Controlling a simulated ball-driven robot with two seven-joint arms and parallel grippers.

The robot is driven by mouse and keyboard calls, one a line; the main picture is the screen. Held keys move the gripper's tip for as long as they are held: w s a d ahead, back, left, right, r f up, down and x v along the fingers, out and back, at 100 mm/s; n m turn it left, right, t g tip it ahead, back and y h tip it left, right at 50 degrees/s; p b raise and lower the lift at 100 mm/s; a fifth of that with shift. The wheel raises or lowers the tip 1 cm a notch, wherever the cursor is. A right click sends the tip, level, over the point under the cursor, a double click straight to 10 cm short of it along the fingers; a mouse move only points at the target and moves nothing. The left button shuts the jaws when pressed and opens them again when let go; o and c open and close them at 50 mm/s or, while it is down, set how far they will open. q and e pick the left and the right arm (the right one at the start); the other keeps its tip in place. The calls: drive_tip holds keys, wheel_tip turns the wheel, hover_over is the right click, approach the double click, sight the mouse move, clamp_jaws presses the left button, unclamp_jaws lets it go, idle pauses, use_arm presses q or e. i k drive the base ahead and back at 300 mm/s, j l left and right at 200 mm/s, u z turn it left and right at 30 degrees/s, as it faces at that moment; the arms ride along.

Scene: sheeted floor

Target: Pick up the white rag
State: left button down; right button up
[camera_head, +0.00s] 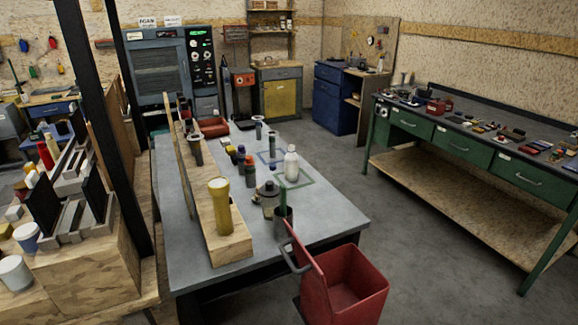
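I cannot make out a white rag anywhere in the head view. The clearest white item on the grey table (325,212) is an upright bottle-like object (291,163). Neither of my grippers is in view.
A red bin (345,285) stands at the grey table's front right corner. A yellow flashlight (220,205) stands on a wooden board on the table. A green workbench (460,148) with small items is at right. Floor between table and workbench (400,215) is clear. A dark post (112,130) rises at left.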

sight(226, 142)
drive_tip(key=i+l+z, duration=0.4)
drive_tip(key=l, duration=0.15)
drive_tip(key=i+l+z, duration=0.3)
drive_tip(key=l+z, duration=0.15)
drive_tip(key=i+l+z, duration=0.55)
drive_tip(key=i+z, duration=0.25)
drive_tip(key=i+u, duration=0.35)
drive_tip(key=i, duration=0.2)
drive_tip(key=i+l+u, duration=0.3)
drive_tip(key=i, duration=0.2)
drive_tip(key=i+j+u, duration=0.2)
drive_tip(key=i+u, duration=0.3)
drive_tip(key=i+j+u, duration=0.1)
drive_tip(key=i+u, duration=0.2)
drive_tip(key=u, duration=0.2)
drive_tip(key=i+l+u, duration=0.1)
drive_tip(key=i+u, duration=0.35)
drive_tip(key=i+j+u, duration=0.1)
drive_tip(key=i+u, duration=0.15)
drive_tip(key=i, duration=0.55)
drive_tip(key=i+u, duration=0.3)
drive_tip(key=i, duration=0.45)
drive_tip(key=i+l+u, duration=0.1)
drive_tip(key=i+u, duration=0.15)
drive_tip(key=i, duration=0.3)
drive_tip(key=i+l+u, duration=0.3)
drive_tip(key=i, duration=0.2)
drive_tip(key=j, duration=0.1)
